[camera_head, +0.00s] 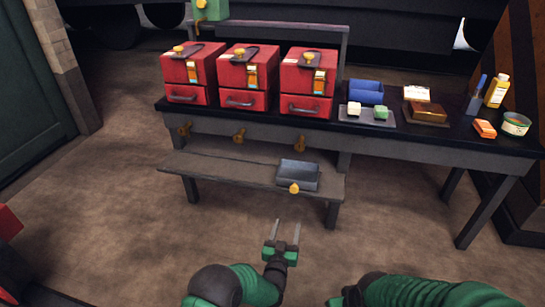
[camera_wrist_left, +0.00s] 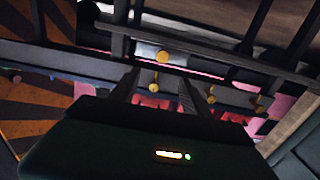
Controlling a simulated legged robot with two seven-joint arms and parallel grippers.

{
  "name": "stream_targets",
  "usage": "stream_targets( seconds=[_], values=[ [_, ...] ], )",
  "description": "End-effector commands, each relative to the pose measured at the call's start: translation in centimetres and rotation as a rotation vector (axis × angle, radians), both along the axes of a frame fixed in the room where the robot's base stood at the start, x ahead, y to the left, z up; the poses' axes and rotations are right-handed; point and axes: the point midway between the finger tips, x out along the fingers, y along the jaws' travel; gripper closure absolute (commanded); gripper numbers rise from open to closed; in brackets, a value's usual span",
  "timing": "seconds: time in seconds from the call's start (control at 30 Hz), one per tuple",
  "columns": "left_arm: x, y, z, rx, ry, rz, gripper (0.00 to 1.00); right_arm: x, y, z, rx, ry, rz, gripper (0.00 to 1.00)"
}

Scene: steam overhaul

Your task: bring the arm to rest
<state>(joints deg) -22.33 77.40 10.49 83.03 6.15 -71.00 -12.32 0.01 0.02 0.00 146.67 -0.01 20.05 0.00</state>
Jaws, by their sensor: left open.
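My left gripper (camera_head: 287,232) is open and empty, its two thin fingers pointing away over the floor in front of the bench. It is below the grey tray on the low shelf and apart from it. In the left wrist view its dark fingers (camera_wrist_left: 157,95) stand apart with nothing held between them; brass knobs and red shapes show beyond. My right arm (camera_head: 430,290) shows at the bottom right of the head view; its jaws are hidden or out of the picture.
Three red boxes (camera_head: 248,75) stand on the dark workbench (camera_head: 420,140). The low shelf (camera_head: 225,170) holds a grey tray (camera_head: 298,175), with a brass knob (camera_head: 294,188) at its front. Right of them are a blue bin (camera_head: 366,92) and a yellow bottle (camera_head: 497,90). The floor ahead is clear.

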Motion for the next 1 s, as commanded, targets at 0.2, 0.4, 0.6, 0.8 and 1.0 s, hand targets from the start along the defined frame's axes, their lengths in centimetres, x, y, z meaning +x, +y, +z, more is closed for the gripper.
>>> stream_targets(
  seconds=[0.2, 0.4, 0.6, 0.8, 1.0],
  values=[
    [0.8, 4.0, 4.3, 0.074, 0.196, -0.011, 0.45, 0.0, 0.0, 1.1, 0.0, 0.0, 0.0, 0.64],
    [-6.1, 15.6, 8.7, 0.199, 0.626, 0.057, 0.45, 0.0, 0.0, 2.4, 0.0, 0.0, 0.0, 0.64],
    [-18.7, 25.1, 10.8, 0.237, 0.993, 0.172, 0.45, 0.0, 0.0, 3.3, 0.0, 0.0, 0.0, 0.64],
    [-29.9, 29.8, 11.9, 0.224, 1.248, 0.262, 0.45, 0.0, 0.0, 3.9, 0.0, 0.0, 0.0, 0.64],
    [-33.0, 30.5, 18.4, 0.218, 1.323, 0.282, 0.45, 0.1, 0.0, 10.6, 0.0, -0.001, 0.0, 0.64]
  ],
)
